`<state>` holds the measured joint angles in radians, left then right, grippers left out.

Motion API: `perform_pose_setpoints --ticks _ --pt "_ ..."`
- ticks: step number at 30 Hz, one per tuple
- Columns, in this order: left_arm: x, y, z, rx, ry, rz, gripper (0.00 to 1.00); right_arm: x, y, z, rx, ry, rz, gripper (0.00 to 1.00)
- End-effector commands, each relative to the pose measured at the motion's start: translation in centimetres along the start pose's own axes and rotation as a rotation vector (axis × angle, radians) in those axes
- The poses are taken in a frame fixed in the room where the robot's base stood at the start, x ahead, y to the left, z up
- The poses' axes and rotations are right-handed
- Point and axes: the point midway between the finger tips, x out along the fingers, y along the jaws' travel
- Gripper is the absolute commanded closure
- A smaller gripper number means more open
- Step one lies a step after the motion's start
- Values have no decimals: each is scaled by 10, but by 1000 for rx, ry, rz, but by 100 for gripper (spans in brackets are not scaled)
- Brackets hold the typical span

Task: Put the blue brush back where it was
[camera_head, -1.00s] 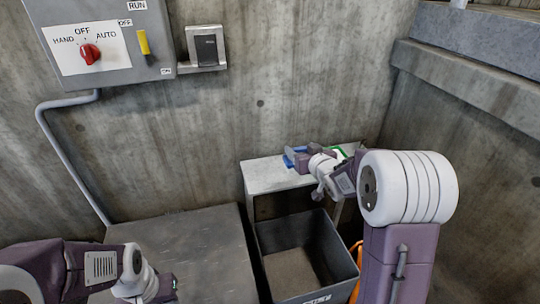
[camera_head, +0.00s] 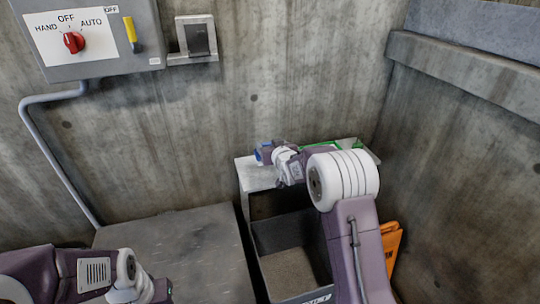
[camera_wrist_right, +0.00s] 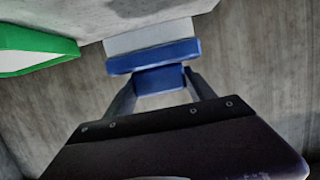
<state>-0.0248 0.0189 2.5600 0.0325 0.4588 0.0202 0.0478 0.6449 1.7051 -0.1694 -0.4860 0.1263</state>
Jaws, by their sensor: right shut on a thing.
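The blue brush (camera_wrist_right: 155,57) has a blue body and pale bristles. In the right wrist view its blue handle block is between the two fingers of my right gripper (camera_wrist_right: 155,88), which is shut on it. In the head view only a little blue of the brush (camera_head: 259,158) shows beside my right gripper (camera_head: 266,153), over the left part of the small grey shelf table (camera_head: 256,175). Whether the brush touches the table top, I cannot tell. My left gripper (camera_head: 161,291) is low at the left, its fingers too small to read.
A green-edged tray (camera_wrist_right: 38,50) is beside the brush; its green rim (camera_head: 345,144) shows behind my right arm. An open grey bin (camera_head: 290,262) stands below the shelf table. An orange object (camera_head: 391,245) is right of my arm. Concrete walls close the corner.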

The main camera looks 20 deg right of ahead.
Motion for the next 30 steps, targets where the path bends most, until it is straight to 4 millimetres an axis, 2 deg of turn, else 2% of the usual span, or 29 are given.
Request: perform_pose_setpoints --ticks 3,5,16,17,18,19,27,30 --pt "14 0 2 0 0 0 64 8 0 27 -1 -4 0 84" --pt "18 0 2 0 0 0 64 10 0 35 -1 -4 0 84" --pt "20 0 2 0 0 0 64 11 0 38 0 -1 0 84" --pt "19 0 2 0 0 0 64 11 0 38 0 -2 0 31" --pt "18 0 2 0 0 0 64 11 0 37 0 -2 0 20" --pt "18 0 2 0 0 0 64 11 0 37 0 -2 0 15" --pt "18 0 2 0 0 0 64 11 0 37 0 -2 0 15" --pt "12 0 1 0 0 0 64 9 0 30 0 -1 0 15"
